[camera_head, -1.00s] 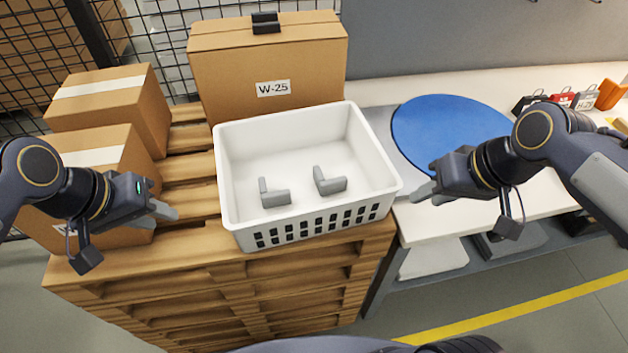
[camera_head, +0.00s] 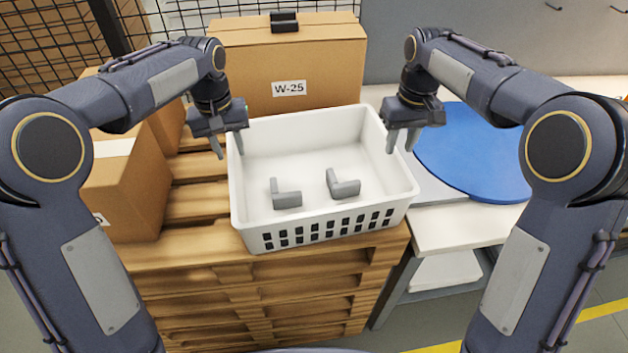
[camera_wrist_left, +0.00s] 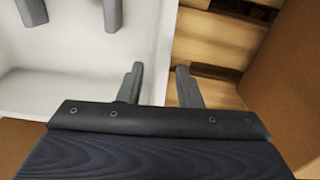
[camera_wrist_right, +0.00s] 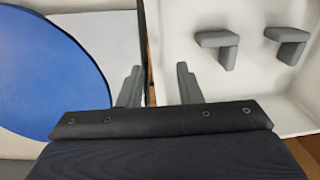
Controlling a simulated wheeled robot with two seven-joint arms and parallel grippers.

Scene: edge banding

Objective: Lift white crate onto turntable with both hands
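The white crate (camera_head: 325,225) stands on a stack of wooden pallets, with two grey L-shaped parts (camera_head: 287,197) inside. The blue round turntable (camera_head: 470,160) is on the bench to its right. My left gripper (camera_head: 229,148) is open above the crate's left wall; in the left wrist view its fingers (camera_wrist_left: 158,88) point down on either side of that wall (camera_wrist_left: 160,60). My right gripper (camera_head: 402,143) is open above the right wall; in the right wrist view its fingers (camera_wrist_right: 158,88) lie on either side of the crate's edge (camera_wrist_right: 155,45). Neither visibly touches the crate.
A large cardboard box marked W-25 (camera_head: 290,60) stands directly behind the crate. More cardboard boxes (camera_head: 140,180) are at the left on the pallet. The white bench (camera_head: 450,228) adjoins the pallet at the right.

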